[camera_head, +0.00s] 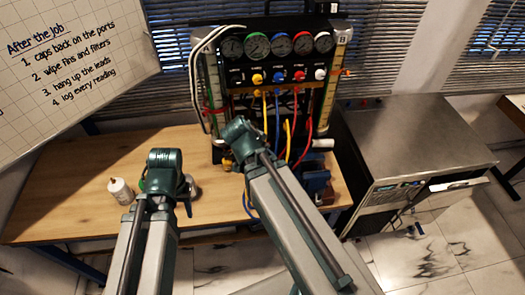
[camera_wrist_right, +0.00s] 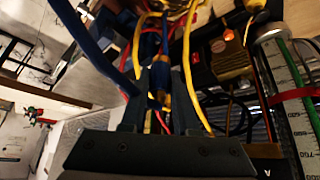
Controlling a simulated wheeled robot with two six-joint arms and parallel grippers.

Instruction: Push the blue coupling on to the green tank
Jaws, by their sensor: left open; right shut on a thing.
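The blue coupling (camera_wrist_right: 155,78) shows in the right wrist view, with a brass-coloured part at its near end. It lies between the two dark fingers of my right gripper (camera_wrist_right: 159,88), which is shut on it. In the head view my right gripper is in front of the gauge rig, mostly hidden by its own arm. My left gripper (camera_head: 170,180) is low over the wooden bench, open, its fingers mostly hidden by the wrist. A small green patch (camera_head: 142,185) shows beside it; I cannot tell whether this is the green tank.
The gauge rig (camera_head: 277,45) has several coloured hoses hanging in front of it. A white bottle (camera_head: 120,190) stands on the bench (camera_head: 60,210) left of my left gripper. A steel-topped cabinet (camera_head: 420,135) stands at the right. The bench's left part is mostly clear.

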